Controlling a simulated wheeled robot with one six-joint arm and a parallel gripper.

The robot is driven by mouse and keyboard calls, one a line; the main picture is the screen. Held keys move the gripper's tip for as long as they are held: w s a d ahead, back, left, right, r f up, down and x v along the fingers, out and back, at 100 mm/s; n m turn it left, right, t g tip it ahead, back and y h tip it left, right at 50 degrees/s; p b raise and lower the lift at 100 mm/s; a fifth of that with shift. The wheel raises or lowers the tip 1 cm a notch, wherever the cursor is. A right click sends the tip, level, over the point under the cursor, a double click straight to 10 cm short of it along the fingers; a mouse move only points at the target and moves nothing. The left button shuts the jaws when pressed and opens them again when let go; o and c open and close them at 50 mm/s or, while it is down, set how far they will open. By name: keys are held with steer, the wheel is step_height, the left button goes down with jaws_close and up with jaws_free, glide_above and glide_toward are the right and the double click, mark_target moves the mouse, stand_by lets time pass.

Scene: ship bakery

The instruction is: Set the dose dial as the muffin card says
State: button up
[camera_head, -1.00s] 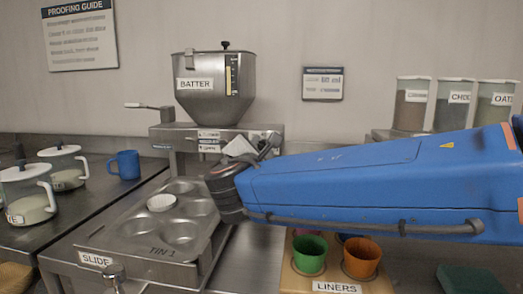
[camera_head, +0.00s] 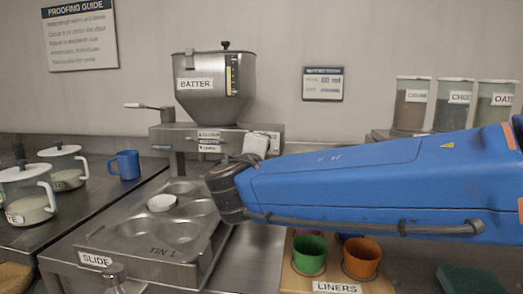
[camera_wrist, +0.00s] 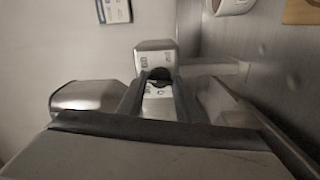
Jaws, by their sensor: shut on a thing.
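The batter dispenser (camera_head: 212,95) is a steel hopper on a metal base (camera_head: 165,137) with small labels on its front. My gripper (camera_head: 258,146) is at the right end of this base, its jaws mostly hidden in the head view. In the wrist view my gripper (camera_wrist: 157,95) is shut around a dark, rounded knob (camera_wrist: 159,74), which I take for the dose dial. Its setting cannot be read. A small card (camera_head: 322,84) hangs on the wall to the right of the hopper; its text is too small to read. It also shows in the wrist view (camera_wrist: 114,10).
Green (camera_head: 309,254) and orange (camera_head: 361,257) cups stand in front. A handle (camera_head: 140,105) sticks out left. Jugs and a blue mug (camera_head: 125,165) stand farther left.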

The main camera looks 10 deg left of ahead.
steer(key=m, duration=0.6)
steer(key=shift+f, duration=0.1)
steer(key=shift+m, duration=0.4)
steer(key=o, duration=1)
steer(key=shift+o, duration=0.2)
steer(key=shift+s, duration=0.1)
steer(key=s+d, duration=0.1)
steer(key=s, duration=1.6)
steer(key=shift+s, duration=0.1)
